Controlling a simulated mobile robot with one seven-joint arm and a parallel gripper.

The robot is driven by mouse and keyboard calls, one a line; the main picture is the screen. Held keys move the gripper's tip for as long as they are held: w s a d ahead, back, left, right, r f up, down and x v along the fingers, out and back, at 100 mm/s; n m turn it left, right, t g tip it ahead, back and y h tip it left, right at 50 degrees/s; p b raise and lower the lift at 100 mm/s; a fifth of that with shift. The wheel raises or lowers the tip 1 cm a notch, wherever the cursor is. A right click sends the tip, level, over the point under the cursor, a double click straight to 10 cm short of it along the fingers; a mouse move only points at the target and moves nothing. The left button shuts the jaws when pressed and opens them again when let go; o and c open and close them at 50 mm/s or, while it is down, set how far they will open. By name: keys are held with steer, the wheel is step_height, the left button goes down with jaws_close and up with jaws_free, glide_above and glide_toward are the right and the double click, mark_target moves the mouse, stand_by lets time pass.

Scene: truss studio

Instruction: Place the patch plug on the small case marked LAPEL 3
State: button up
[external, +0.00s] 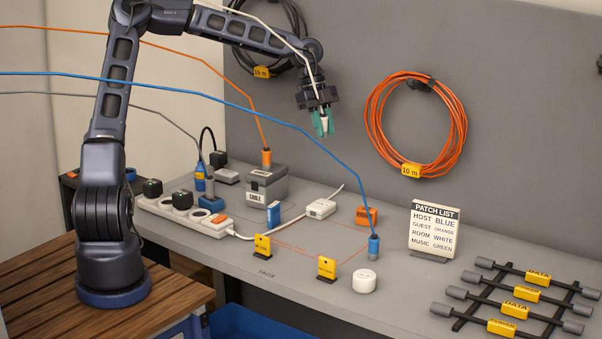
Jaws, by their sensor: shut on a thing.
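My gripper (323,124), with teal fingers, is high above the desk, in front of the grey back wall. It is shut on a small white patch plug (324,119), mostly hidden between the fingers; a white cable runs from it up along my arm. Below and to the left, a grey lidded case (276,188) stands on the desk with a small white label whose words I cannot read for certain. An orange plug (266,158) stands upright at the case's top, on an orange cable. No label clearly reading LAPEL 3 can be made out.
A blue plug (374,246) stands upright on its cable, which crosses the view. A power strip (181,215), white adapter (320,208), orange block (367,215), yellow tags (262,246), white round tub (364,279), patch list (433,229) and cable rack (515,300) occupy the desk.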

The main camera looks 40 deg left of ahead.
mark_target(326, 206)
steer(key=shift+w+a+f, duration=0.15)
steer(key=shift+a+f, duration=0.05)
step_height(326, 206, down, 19)
steer(key=shift+f, duration=0.2)
stand_by(0.4)
steer(key=shift+f, duration=0.1)
steer(key=o, duration=1)
